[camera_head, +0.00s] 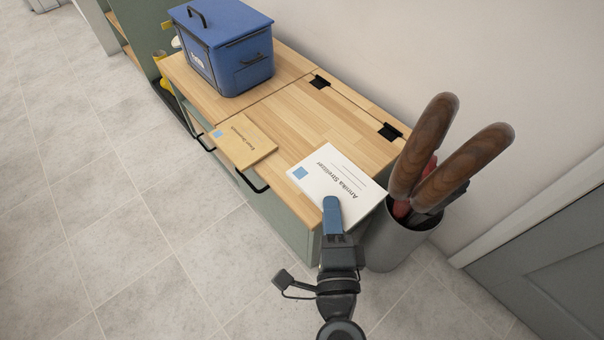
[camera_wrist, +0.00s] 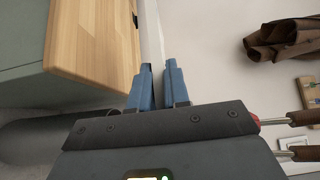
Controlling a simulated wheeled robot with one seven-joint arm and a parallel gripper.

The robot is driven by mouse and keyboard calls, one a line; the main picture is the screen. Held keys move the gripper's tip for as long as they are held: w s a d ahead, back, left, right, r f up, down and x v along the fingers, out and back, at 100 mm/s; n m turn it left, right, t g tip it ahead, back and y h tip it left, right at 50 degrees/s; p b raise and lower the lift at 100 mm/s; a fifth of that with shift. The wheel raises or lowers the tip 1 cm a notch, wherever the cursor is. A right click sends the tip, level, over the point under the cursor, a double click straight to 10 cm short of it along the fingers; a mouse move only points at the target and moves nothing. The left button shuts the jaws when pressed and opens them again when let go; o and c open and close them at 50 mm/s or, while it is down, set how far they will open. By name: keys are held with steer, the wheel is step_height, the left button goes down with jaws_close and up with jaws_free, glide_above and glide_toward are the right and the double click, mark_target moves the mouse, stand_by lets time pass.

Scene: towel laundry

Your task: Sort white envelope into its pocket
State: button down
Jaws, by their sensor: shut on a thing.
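The white envelope (camera_head: 335,180), with printed writing and a blue stamp, shows over the front right end of the wooden cabinet top. My gripper (camera_head: 333,207) has its blue fingers shut on the envelope's near edge. In the wrist view, the envelope (camera_wrist: 153,38) is a thin pale strip, seen edge-on, between the blue fingers of my gripper (camera_wrist: 157,80). I cannot tell whether the envelope touches the cabinet top. I cannot identify a pocket in either view.
A brown envelope (camera_head: 243,141) lies at the cabinet's (camera_head: 298,112) front edge. A blue lidded box (camera_head: 224,50) stands at its far end. A grey bin (camera_head: 396,240) holding wooden-handled things (camera_head: 462,165) stands close right of my gripper. Brown cloth (camera_wrist: 285,40) hangs on the wall. Floor at left is clear.

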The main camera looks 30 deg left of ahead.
steer(key=a+f+b, duration=0.8)
steer(key=a+f, duration=0.2)
steer(key=a, duration=0.1)
steer(key=shift+w+a+f, duration=0.2)
steer(key=shift+a+f, duration=0.1)
steer(key=shift+f, duration=0.15)
steer(key=c, duration=1.1)
jaws_free()
steer(key=shift+f+b, duration=0.2)
steer(key=shift+b, duration=0.45)
